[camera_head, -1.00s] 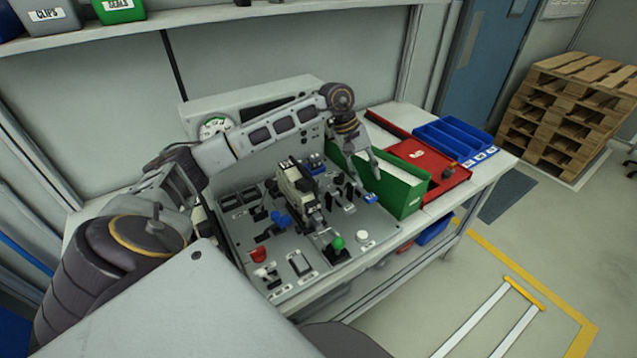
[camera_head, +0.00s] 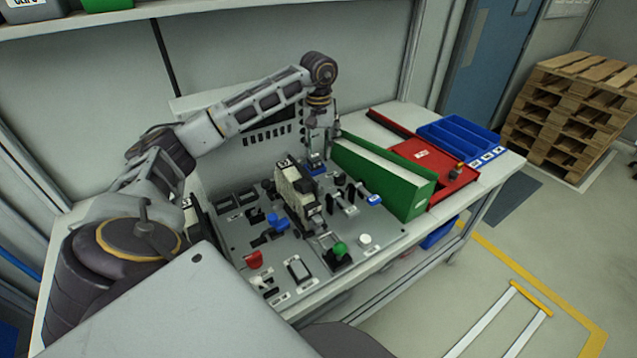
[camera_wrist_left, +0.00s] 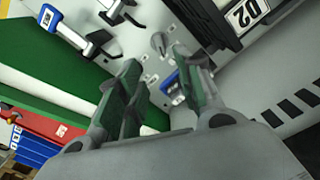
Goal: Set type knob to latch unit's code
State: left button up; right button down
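The latch unit (camera_head: 297,192) is a beige and black block standing on the grey control panel (camera_head: 235,258). A white label is on its top, too small to read in the head view. In the wrist view a dark-framed label (camera_wrist_left: 248,14) reads "02". My left gripper (camera_head: 318,152) points down at the panel's back, behind and right of the latch unit. Its green-padded fingers (camera_wrist_left: 157,62) are apart, with a small grey rounded tip (camera_wrist_left: 158,42) visible beyond them. A blue labelled part (camera_wrist_left: 172,86) shows near the right finger. I cannot tell which control is the type knob.
A green box (camera_head: 405,192), a red tray (camera_head: 462,182) and a blue bin (camera_head: 445,140) stand to the right. Blue, red and green handles and several switches stick up from the panel. The panel's upright back (camera_head: 200,150) is close behind the gripper.

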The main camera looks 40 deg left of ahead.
aim_at(319, 184)
pick_arm(q)
jog(key=shift+f, duration=0.1)
jog(key=shift+f, duration=6.8)
grip_shut()
